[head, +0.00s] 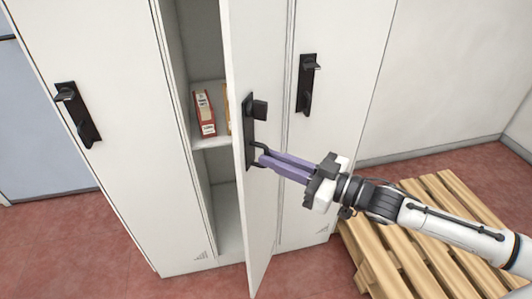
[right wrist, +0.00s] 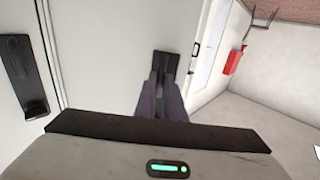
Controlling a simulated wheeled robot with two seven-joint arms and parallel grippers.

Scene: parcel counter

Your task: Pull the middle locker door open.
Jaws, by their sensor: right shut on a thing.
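The middle locker door (head: 262,55) is white and stands partly open in the head view, swung out toward me with its hinge side on the right. Its black handle (head: 249,130) is near the door's free edge. My right gripper (head: 263,157), with purple fingers, is shut on the lower part of this handle. In the right wrist view the handle (right wrist: 167,64) shows just beyond the fingers, which hide its lower end. My left gripper is not in view.
Inside the open locker, a red box (head: 204,112) stands on a shelf (head: 210,142). The left locker door (head: 120,190) and right locker door (head: 335,110) are closed. A wooden pallet (head: 440,190) lies on the red floor at the right, under my right arm.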

